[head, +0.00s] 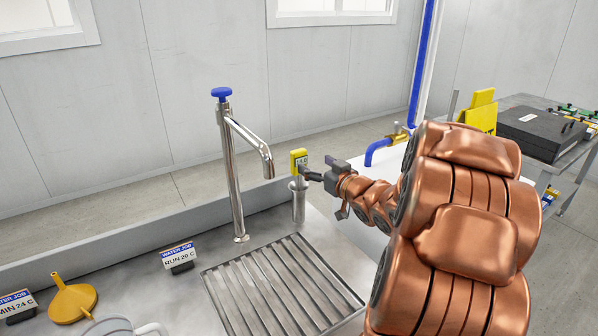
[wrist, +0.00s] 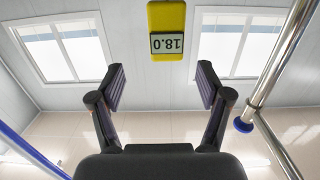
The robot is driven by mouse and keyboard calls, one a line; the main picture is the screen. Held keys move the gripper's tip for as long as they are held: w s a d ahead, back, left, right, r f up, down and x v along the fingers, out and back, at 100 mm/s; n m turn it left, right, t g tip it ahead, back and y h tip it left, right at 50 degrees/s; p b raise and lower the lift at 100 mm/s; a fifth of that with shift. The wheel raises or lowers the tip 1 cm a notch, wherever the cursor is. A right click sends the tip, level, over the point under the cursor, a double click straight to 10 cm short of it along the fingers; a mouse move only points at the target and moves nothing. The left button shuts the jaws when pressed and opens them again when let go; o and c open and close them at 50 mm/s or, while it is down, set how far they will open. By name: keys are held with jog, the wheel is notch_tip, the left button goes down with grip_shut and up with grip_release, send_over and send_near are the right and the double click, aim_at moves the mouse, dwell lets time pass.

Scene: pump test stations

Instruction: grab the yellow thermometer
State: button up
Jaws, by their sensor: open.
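The yellow thermometer (head: 299,160) stands upright in a metal holder (head: 299,200) beside the drain grate, in the head view. In the wrist view the thermometer (wrist: 167,17) shows at the top, beyond the fingertips, with its display upside down reading 18.0. My gripper (head: 318,175) is just to the right of the thermometer in the head view. In the wrist view my gripper (wrist: 161,88) is open, with nothing between its fingers. The thermometer lies roughly in line with the gap between them. Whether a finger touches it cannot be told.
A metal tap (head: 234,165) with a blue knob stands left of the thermometer. The slatted drain grate (head: 280,285) is in front. A "RUN 20 C" sign (head: 179,257) and a yellow funnel (head: 72,298) are at left. A blue pipe (head: 377,152) is behind my arm.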

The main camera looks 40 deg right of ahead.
aim_at(301, 155)
jog(key=w, duration=0.2)
jog(key=shift+w, duration=0.3)
jog(key=w, duration=0.4)
jog(key=shift+w+a+r, duration=0.1)
jog(key=shift+a+r, duration=0.15)
jog(key=shift+r, duration=0.05)
jog(key=shift+w+f, duration=0.1)
jog(key=shift+w, duration=0.4)
jog(key=c, duration=1.3)
jog(key=shift+o, duration=0.2)
